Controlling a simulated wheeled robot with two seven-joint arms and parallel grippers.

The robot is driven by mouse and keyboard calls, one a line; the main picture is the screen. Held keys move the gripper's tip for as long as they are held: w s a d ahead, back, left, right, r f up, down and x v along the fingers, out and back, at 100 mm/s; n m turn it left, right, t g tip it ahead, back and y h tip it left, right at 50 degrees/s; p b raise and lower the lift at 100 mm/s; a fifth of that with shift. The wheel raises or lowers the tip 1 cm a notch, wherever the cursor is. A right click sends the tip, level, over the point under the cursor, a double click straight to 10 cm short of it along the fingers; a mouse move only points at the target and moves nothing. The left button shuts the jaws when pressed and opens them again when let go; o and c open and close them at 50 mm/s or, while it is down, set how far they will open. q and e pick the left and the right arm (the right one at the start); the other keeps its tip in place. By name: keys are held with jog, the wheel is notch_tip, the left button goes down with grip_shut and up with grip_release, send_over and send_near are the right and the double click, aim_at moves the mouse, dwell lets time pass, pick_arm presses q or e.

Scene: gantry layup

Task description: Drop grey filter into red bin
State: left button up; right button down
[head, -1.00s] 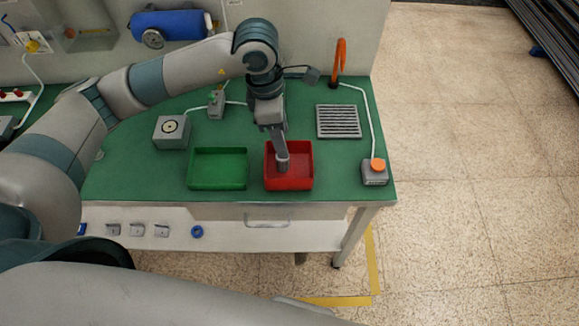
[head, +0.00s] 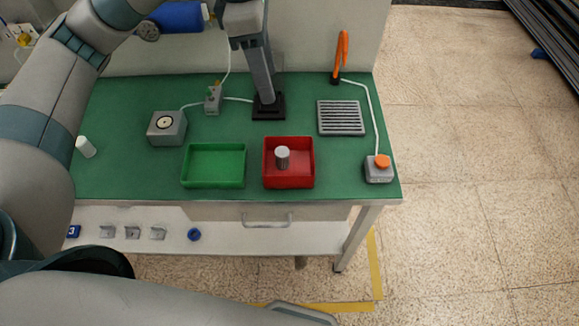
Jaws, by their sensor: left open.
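The grey filter (head: 283,160), a small cylinder with a pale top, stands inside the red bin (head: 302,180), left of its middle. Nothing touches it from above. My left gripper (head: 248,44) is open and empty, raised above and behind the bin near the top edge of the head view. The gripper partly overlaps a grey post behind it, so its fingertips are hard to make out. My right gripper is not in view.
A green tray (head: 186,182) sits left of the bin. The grey post (head: 262,75) stands on a black base behind it. A vented plate (head: 341,118), an orange-button box (head: 379,170), a grey box (head: 166,128) and a white cylinder (head: 85,147) are also on the green bench.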

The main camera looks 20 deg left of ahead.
pick_arm(q)
jog(key=shift+a+r, duration=0.15)
jog(key=shift+r, duration=0.9)
jog(key=shift+s+f, duration=0.1)
jog(key=shift+s, duration=0.05)
